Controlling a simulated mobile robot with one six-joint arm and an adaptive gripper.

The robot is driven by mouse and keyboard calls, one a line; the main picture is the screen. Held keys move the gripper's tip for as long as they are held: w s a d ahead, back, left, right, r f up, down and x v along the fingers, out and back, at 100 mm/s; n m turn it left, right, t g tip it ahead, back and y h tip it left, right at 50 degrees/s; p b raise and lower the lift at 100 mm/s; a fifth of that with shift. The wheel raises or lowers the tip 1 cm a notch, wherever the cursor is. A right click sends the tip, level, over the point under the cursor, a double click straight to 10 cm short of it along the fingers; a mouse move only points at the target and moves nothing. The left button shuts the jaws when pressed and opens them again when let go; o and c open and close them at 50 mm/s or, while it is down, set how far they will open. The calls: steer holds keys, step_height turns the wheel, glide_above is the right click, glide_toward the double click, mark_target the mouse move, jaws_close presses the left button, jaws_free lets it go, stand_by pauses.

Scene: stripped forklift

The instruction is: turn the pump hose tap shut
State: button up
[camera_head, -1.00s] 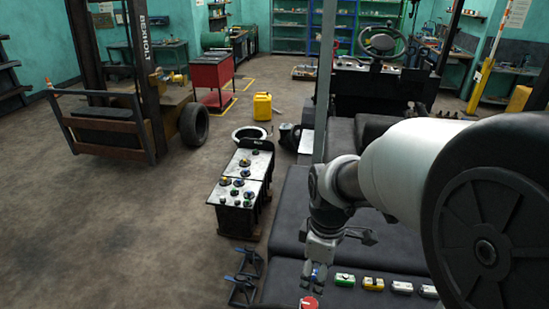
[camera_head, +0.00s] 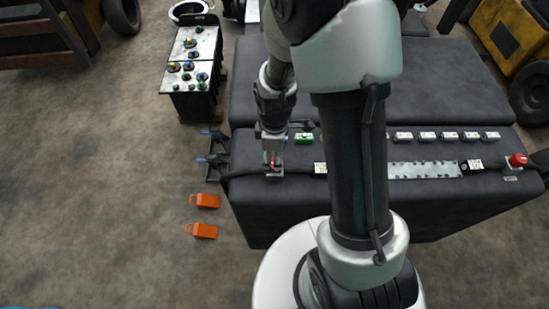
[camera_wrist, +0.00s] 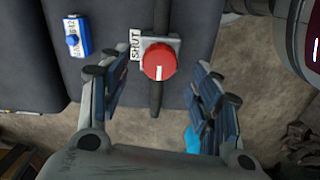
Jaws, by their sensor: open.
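The tap is a round red knob (camera_wrist: 159,62) with a white mark, on a grey plate on a black hose. In the wrist view the white mark points toward the bottom of the picture. A label reading SHUT (camera_wrist: 135,45) stands at the plate's left edge. My gripper (camera_wrist: 160,97) is open, its fingers on either side below the knob in the wrist view, apart from it. In the head view my gripper (camera_head: 273,172) is over the bench's left end, where a bit of red shows at it. Most of the knob is hidden there.
A small blue box (camera_wrist: 75,37) is beside the tap. Orange blocks (camera_head: 205,201) lie on the open floor at left.

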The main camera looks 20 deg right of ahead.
steer(key=shift+f, duration=1.45)
steer(key=shift+c, duration=0.3)
steer(key=c, duration=1)
steer(key=shift+m, duration=0.3)
steer(key=m+b, duration=0.2)
steer(key=m, duration=0.1)
steer(key=shift+m, duration=0.4)
steer(key=m+b, duration=0.2)
steer(key=m, duration=0.2)
steer(key=m+b, duration=0.2)
steer(key=m, duration=0.3)
steer(key=shift+m+b, duration=0.5)
steer(key=shift+m, duration=1.7)
